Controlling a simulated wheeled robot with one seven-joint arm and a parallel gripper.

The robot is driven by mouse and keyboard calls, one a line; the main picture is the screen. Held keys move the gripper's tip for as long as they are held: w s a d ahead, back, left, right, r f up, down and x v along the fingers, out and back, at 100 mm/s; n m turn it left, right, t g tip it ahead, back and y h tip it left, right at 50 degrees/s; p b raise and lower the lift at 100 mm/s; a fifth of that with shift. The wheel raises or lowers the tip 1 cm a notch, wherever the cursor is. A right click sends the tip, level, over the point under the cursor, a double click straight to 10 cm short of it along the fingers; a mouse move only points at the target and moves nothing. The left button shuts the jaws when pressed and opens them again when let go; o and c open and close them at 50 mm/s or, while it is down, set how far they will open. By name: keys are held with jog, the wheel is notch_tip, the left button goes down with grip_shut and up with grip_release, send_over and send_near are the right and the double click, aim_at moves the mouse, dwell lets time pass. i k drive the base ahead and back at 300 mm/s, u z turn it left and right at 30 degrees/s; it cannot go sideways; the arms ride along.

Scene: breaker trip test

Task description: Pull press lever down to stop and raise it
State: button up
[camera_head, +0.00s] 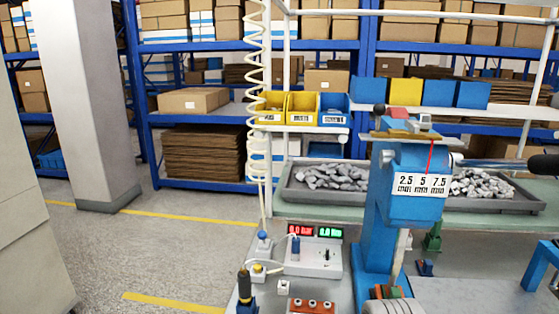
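The blue press (415,190) stands right of centre on the workbench, with a white scale plate (422,185) marked 2.5, 5 and 7.5 and a thin red pointer line (431,157) above it. A dark, roughly level bar (505,164) sticks out from the press's right side towards the picture's right edge; it looks like the press lever, though its far end is hard to make out. Under the press head, a pale rod (399,255) runs down to small parts at the bottom edge. My gripper does not show in this view.
Grey trays of metal parts (330,185) stand behind the press. A control box (314,257) with red and green displays stands left of it, beneath a coiled hose (257,90). Yellow bins (303,108) and blue shelving stand behind. Open floor (165,245) lies left.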

aim_at(546, 165)
jog(key=z, duration=0.05)
jog(key=k, duration=1.15)
jog(key=u, duration=0.55)
jog(key=i, duration=0.55)
jog(key=z, duration=0.25)
